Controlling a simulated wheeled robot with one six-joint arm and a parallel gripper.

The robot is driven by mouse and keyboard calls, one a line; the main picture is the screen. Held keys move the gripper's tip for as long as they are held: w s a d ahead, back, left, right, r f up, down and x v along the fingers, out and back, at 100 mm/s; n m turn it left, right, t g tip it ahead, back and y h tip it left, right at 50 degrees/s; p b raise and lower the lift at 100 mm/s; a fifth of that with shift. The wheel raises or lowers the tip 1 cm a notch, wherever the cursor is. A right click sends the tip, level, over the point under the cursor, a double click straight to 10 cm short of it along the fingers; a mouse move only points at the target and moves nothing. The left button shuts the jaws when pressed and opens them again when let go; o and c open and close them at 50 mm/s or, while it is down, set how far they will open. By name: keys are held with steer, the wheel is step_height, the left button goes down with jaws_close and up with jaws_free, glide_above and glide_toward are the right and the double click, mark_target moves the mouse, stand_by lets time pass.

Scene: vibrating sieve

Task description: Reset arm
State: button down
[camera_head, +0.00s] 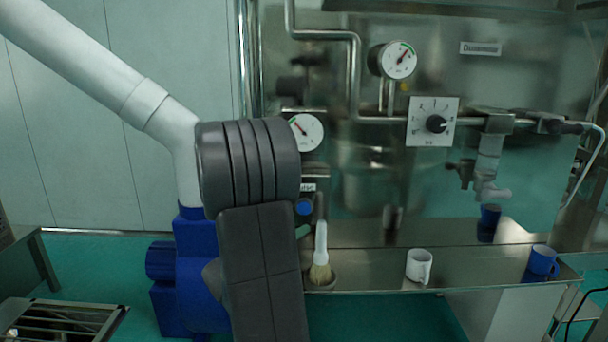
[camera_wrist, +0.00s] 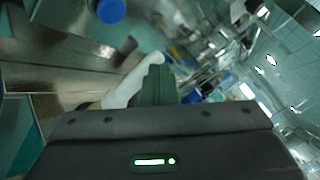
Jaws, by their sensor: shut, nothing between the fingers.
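My gripper (camera_wrist: 156,72) shows in the wrist view as dark green fingers close together, with nothing between them. A brush with a white handle (camera_head: 321,242) and pale bristles stands bristles down at the left end of the steel shelf in the head view. Its white handle (camera_wrist: 124,82) appears just left of my fingers in the wrist view; I cannot tell whether they touch. In the head view my dark grey arm hides most of the gripper.
A white mug (camera_head: 419,265) and a blue mug (camera_head: 543,261) stand on the steel shelf (camera_head: 375,272). Behind are a steel panel with gauges (camera_head: 398,60), a dial (camera_head: 433,122), pipes and a tap (camera_head: 490,185). A low metal frame (camera_head: 62,318) sits at the lower left.

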steer(key=shift+s, duration=0.4)
